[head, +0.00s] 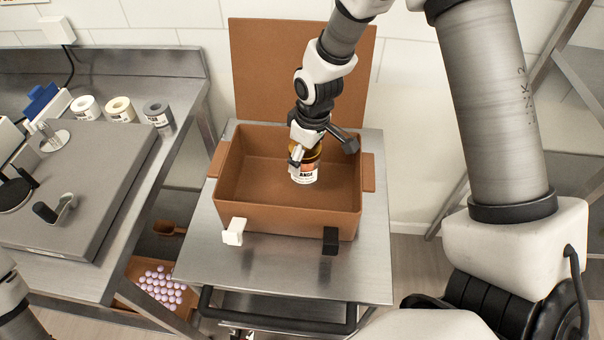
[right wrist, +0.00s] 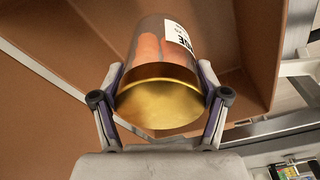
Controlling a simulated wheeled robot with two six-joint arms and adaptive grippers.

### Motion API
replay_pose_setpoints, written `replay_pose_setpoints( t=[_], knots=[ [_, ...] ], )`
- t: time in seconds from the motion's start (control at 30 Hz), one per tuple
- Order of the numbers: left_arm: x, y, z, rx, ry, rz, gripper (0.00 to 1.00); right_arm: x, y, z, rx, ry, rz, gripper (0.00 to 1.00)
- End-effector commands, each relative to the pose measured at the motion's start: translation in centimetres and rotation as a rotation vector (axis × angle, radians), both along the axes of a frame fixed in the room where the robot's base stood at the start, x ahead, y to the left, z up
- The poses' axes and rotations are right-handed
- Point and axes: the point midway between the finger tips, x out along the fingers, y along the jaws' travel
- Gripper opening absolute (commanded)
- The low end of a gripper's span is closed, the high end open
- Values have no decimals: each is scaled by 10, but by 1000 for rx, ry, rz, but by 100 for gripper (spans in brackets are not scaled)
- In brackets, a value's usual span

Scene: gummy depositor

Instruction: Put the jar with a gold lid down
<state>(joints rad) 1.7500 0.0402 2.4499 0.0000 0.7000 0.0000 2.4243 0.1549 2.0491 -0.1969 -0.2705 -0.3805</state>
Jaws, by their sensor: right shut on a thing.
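The jar with a gold lid (head: 304,174) is in my right gripper (head: 310,147), inside the outline of the brown box (head: 290,221) in the head view. Its label faces the camera and its lower end points down into the box. In the right wrist view the gold lid (right wrist: 158,103) sits between the two fingers of my right gripper (right wrist: 160,98), which touch it on both sides. I cannot tell whether the jar's base touches the box floor. My left gripper is not in view; only part of my left arm shows at the lower left corner.
The box stands on a steel cart (head: 372,262), its lid (head: 300,70) upright behind it. A white clip (head: 234,232) and a black clip (head: 330,241) sit at its front.

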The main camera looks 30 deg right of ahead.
Motion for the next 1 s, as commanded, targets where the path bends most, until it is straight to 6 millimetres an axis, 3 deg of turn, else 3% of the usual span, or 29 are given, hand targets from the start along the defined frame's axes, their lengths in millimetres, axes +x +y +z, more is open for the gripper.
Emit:
replay_pose_setpoints(
  t=[0.27, 0.97, 1.0],
  knots=[
    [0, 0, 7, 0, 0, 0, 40, -1, 0, -42, -1, 1, 1, 32],
    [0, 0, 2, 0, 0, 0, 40, 0, 0, -56, 0, -2, 1, 32],
    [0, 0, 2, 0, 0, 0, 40, 0, 0, -56, -1, -1, 1, 78]
  ],
)
